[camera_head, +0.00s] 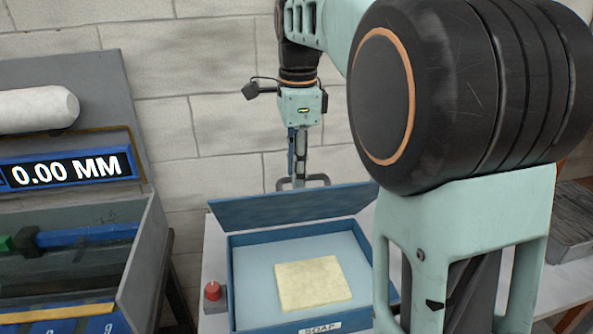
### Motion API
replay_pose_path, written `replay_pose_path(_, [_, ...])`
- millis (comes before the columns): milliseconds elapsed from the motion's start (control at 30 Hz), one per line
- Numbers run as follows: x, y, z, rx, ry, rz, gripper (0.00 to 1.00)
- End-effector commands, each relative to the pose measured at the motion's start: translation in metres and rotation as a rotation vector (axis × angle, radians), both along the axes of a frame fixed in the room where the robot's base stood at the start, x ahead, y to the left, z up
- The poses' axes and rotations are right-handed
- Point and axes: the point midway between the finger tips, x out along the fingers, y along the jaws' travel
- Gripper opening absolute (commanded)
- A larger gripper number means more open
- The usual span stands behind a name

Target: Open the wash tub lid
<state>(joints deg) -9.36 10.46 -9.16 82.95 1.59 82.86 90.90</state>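The blue wash tub (232,285), labelled SOAP on its front, stands on a pale bench with its inside in view. Its blue lid (265,212) is raised along the back edge and leans away from the opening. A grey loop handle (318,181) shows at the lid's far edge. My gripper (298,181) points down at this handle, behind the lid's upper edge. Its fingers look close together, but they are small, and I cannot tell whether they grip the handle. A pale yellow slab (312,283) lies on the tub's light floor.
A red knob (212,291) stands left of the tub. At the left is a grey case with a "0.00 MM" display (68,170) and a white roll (38,110). My arm hides the right side of the tub. A block wall (190,90) stands behind.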

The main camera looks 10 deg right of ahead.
Motion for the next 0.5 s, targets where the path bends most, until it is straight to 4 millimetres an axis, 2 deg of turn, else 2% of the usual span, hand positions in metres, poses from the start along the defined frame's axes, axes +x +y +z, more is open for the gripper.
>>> replay_pose_path(200, [0.0, 0.0, -0.0003, 0.0, 0.0, 0.0, 0.27])
replay_pose_path(467, [0.0, 0.0, -0.0002, 0.0, 0.0, 0.0, 0.0])
replay_pose_path(500, [0.0, 0.0, -0.0001, 0.0, 0.0, 0.0, 0.0])
